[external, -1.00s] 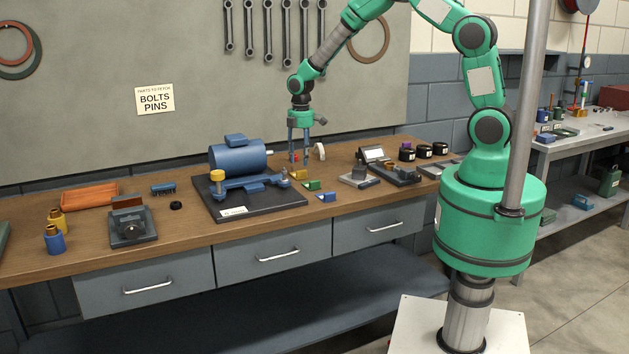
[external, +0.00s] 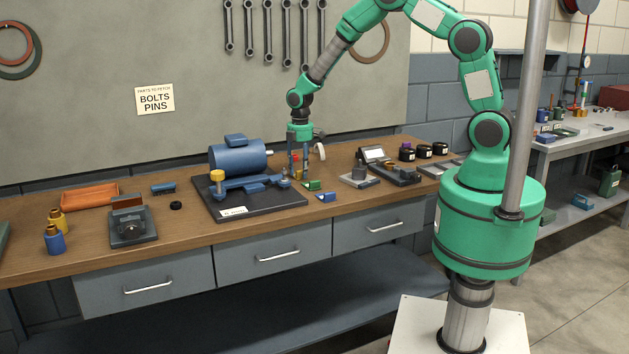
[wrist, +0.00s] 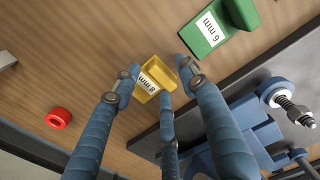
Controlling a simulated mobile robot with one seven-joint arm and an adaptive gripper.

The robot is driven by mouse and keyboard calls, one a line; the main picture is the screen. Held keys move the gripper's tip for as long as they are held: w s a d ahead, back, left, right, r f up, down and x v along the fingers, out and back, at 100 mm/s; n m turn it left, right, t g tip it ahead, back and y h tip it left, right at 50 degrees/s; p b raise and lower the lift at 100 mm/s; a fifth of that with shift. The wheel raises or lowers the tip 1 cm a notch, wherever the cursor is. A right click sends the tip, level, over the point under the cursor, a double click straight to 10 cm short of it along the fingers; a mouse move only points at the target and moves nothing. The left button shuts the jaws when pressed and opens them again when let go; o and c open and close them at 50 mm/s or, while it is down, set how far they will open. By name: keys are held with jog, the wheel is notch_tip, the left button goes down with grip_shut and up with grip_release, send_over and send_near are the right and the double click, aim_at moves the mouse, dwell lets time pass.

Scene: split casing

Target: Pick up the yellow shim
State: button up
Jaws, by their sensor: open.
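The yellow shim (wrist: 157,75) is an L-shaped block with a white label, lying on the wooden bench. In the wrist view it sits between the fingertips of my gripper (wrist: 158,74). The fingers are spread around it; I cannot tell whether any of them touches it. In the external view my gripper (external: 299,174) points straight down at the bench, just right of the motor plate, and its fingers mostly hide the shim.
A green shim (wrist: 212,30) lies close beside the fingers, and a blue shim (external: 326,196) lies nearer the bench front. The dark plate (external: 262,203) with the blue motor (external: 237,159) is close on the left.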

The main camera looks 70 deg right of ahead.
grip_shut()
jog(key=shift+r, duration=0.1)
jog(key=shift+r, duration=0.4)
notch_tip(320, 180, up, 3)
jog(key=shift+p, duration=0.4)
jog(key=s+a, duration=0.1)
jog(key=s, duration=0.4)
jog(key=s+a+p, duration=0.1)
jog(key=s, duration=0.4)
jog(key=s+a+r, duration=0.1)
jog(key=s, duration=0.4)
jog(key=shift+s, duration=0.35)
